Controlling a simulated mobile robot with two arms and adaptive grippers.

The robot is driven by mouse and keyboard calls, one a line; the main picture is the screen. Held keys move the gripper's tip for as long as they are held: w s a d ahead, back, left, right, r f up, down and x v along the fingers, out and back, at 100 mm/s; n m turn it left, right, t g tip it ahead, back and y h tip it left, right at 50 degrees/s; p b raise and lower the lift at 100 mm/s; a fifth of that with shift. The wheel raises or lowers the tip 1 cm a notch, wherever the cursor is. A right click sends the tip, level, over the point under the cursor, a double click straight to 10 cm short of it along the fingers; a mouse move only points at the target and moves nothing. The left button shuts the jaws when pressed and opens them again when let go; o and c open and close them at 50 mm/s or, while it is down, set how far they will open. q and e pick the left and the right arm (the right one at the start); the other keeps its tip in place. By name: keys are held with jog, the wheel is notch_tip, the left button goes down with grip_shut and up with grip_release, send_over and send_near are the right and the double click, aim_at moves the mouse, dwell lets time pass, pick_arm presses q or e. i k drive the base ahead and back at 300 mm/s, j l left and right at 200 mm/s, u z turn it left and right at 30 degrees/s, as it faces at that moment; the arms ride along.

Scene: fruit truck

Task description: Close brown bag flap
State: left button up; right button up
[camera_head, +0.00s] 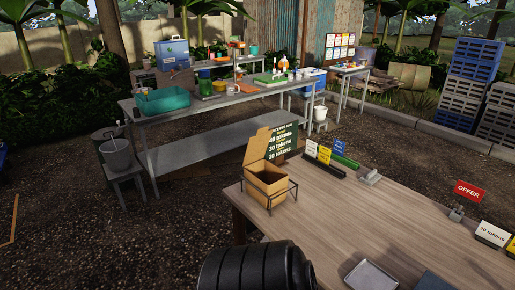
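The brown bag (267,187) looks like an open-topped cardboard box. It stands upright in a thin dark wire holder (292,190) at the near left corner of the wooden table. Its brown flap (257,146) is raised at the back, and the top is open. I cannot make out its contents. A black rounded part of my own arm shows at the bottom edge, in front of the table. Neither gripper is in view.
The wooden table (345,215) carries a dark price board (284,138) behind the bag, small coloured cards (323,154), a red offer sign (469,190) and a grey tray (371,275). Its middle is mostly clear. A long metal table (225,101) stands farther back.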

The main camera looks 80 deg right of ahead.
aim_at(258, 145)
jog(key=z, duration=2.75)
